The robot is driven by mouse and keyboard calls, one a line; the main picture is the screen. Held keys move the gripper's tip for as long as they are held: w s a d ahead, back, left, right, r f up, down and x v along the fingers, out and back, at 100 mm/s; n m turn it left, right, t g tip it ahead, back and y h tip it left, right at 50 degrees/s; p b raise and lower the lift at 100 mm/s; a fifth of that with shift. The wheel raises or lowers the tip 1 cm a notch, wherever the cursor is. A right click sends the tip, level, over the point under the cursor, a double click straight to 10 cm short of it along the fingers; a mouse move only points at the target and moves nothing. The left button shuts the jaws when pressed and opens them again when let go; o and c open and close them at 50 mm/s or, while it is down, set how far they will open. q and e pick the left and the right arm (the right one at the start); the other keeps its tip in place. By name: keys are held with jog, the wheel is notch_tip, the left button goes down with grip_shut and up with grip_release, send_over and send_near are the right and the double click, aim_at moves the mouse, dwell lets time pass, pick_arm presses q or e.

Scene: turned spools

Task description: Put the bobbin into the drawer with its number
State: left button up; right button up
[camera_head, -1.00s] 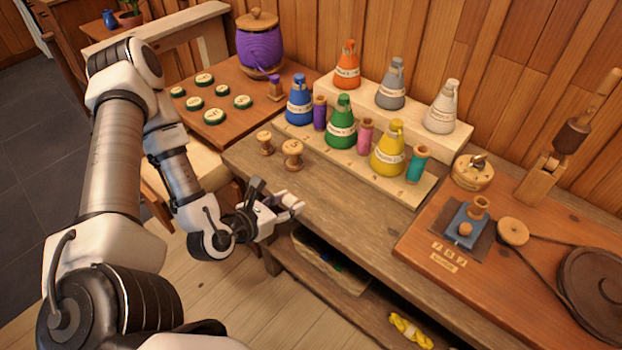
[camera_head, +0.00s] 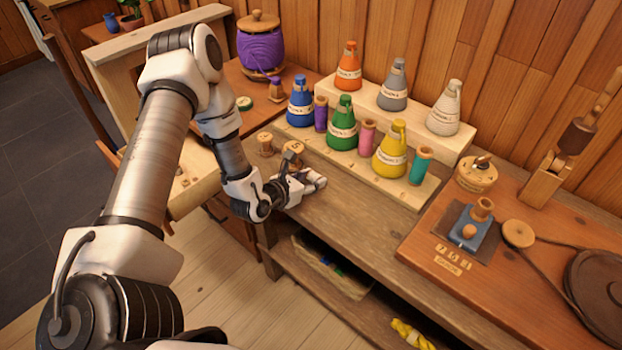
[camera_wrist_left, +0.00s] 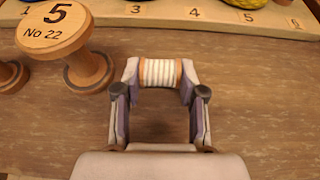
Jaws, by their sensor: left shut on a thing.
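The bobbin (camera_wrist_left: 162,73), wound in white thread with tan ends, is held crosswise between the fingertips of my left gripper (camera_wrist_left: 160,84). In the head view, my left gripper (camera_head: 313,182) is over the front of the worktable, and the bobbin is too small to make out. A wooden spool marked 5 and No 22 (camera_wrist_left: 58,28) stands beyond and left of the gripper in the wrist view; in the head view this spool (camera_head: 292,147) looks tilted. No numbered drawer front can be made out. My right gripper is not in view.
A stepped wooden rack (camera_head: 408,192) with numbers along its edge holds coloured cones and small spools. A second wooden spool (camera_head: 265,145) stands left of the marked one. A winding board (camera_head: 500,290) lies at the right. The table front between is clear.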

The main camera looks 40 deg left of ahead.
pick_arm(q)
jog(key=shift+f, duration=0.2)
jog(key=o, duration=0.9)
jog(key=shift+c, duration=0.2)
jog(key=shift+r, duration=0.1)
